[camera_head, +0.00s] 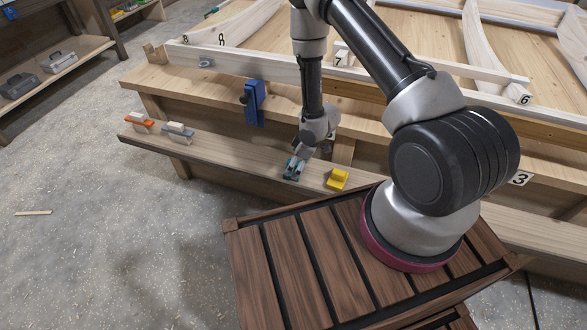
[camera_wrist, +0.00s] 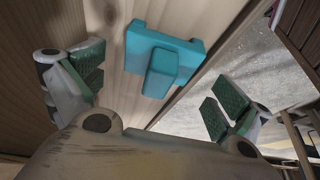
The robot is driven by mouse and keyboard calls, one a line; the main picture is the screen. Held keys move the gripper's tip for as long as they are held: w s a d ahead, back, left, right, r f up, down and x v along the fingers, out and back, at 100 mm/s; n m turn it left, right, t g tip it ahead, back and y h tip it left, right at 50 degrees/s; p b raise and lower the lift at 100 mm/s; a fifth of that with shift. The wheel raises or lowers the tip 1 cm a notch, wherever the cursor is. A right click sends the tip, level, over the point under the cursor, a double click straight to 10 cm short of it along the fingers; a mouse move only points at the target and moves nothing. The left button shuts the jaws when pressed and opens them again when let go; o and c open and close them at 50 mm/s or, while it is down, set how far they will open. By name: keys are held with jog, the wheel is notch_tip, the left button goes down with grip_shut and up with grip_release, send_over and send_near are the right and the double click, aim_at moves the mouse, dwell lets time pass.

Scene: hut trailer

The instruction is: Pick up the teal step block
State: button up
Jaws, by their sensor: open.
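The teal step block (camera_wrist: 160,60) lies on the wooden ledge in the wrist view, a wide base with a narrower raised step. It sits beyond and between the two spread fingers, with clear gaps to both green pads. My gripper (camera_wrist: 155,90) is open and empty. In the head view my gripper (camera_head: 295,164) points down over the lower ledge of the bench, left of a yellow block. Teal colour shows at its fingertips there, but I cannot tell block from finger pads.
A yellow step block (camera_head: 338,179) sits close by on the lower ledge (camera_head: 235,161). Orange (camera_head: 139,121) and grey-blue (camera_head: 178,132) tools lie further left on it. A blue clamp (camera_head: 253,103) hangs on the bench front. The ledge between the tools and my gripper is clear.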

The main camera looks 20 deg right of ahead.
jog(key=shift+x, duration=0.85)
jog(key=c, duration=1.3)
jog(key=shift+o, duration=0.2)
jog(key=shift+r, duration=0.15)
notch_tip(320, 180, up, 18)
